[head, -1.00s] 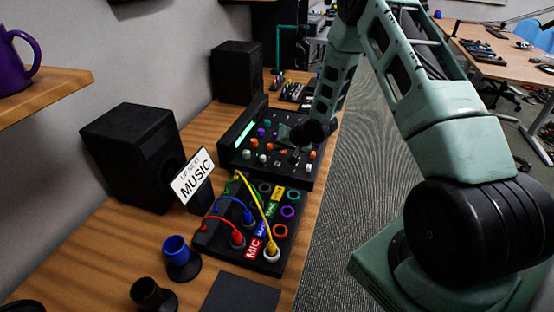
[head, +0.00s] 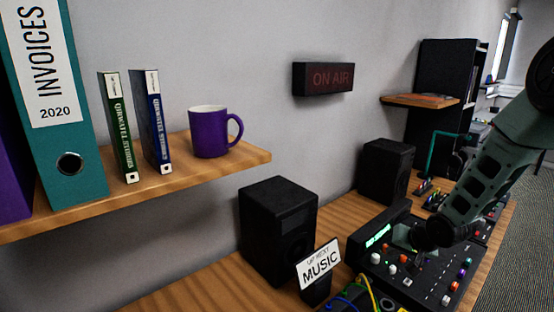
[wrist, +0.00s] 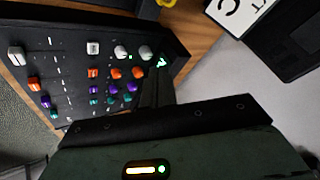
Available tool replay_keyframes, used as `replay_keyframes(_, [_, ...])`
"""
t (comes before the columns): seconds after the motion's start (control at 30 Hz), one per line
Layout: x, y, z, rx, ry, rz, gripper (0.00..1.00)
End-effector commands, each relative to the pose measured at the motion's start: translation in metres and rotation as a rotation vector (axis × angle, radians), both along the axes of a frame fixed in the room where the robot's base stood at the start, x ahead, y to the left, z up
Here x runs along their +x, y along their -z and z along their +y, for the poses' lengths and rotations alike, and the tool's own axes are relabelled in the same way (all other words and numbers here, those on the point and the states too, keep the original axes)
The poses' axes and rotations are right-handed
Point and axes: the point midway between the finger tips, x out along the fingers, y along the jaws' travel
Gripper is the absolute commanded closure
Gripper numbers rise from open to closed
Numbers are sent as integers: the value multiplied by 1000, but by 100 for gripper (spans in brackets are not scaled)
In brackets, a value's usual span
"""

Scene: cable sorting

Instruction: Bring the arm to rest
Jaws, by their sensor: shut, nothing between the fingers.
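My arm (head: 490,185) reaches down from the right in the head view. My gripper (head: 408,238) is over the black mixing console (head: 400,275). In the wrist view my gripper (wrist: 160,66) has its fingers together with nothing between them, near one end of the console (wrist: 65,58). I cannot tell whether the fingertips touch it. The yellow cable (head: 371,290) shows at the bottom edge of the head view, with parts of blue and green cables beside it. Most of the patch box is cut off there.
Black speakers (head: 278,232) (head: 387,172) stand along the wall. A "MUSIC" sign (head: 319,266) stands before the nearer one. A wooden shelf (head: 225,170) at left holds binders, books and a purple mug (head: 210,132). An "ON AIR" box (head: 323,78) hangs on the wall.

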Motion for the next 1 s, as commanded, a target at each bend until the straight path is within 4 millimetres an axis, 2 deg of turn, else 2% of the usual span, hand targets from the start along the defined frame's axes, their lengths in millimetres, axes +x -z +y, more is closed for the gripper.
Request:
replay_keyframes(0.03, [-12, -23, 32, -40, -67, 23, 100])
replay_keyframes(0.17, [-62, -63, 97, -140, -235, 114, 100])
replay_keyframes(0.2, [-82, -75, 115, -170, -290, 142, 100])
replay_keyframes(0.27, [-114, -91, 140, -212, -376, 184, 100])
replay_keyframes(0.4, [-201, -123, 182, -301, -585, 282, 100])
replay_keyframes(0.5, [-262, -139, 197, -355, -728, 346, 100])
replay_keyframes(0.6, [-312, -150, 201, -395, -845, 399, 100])
replay_keyframes(0.7, [-345, -156, 201, -420, -924, 435, 100])
replay_keyframes(0.83, [-364, -159, 199, -433, -971, 457, 100])
replay_keyframes(1.0, [-366, -159, 199, -434, -975, 461, 100])
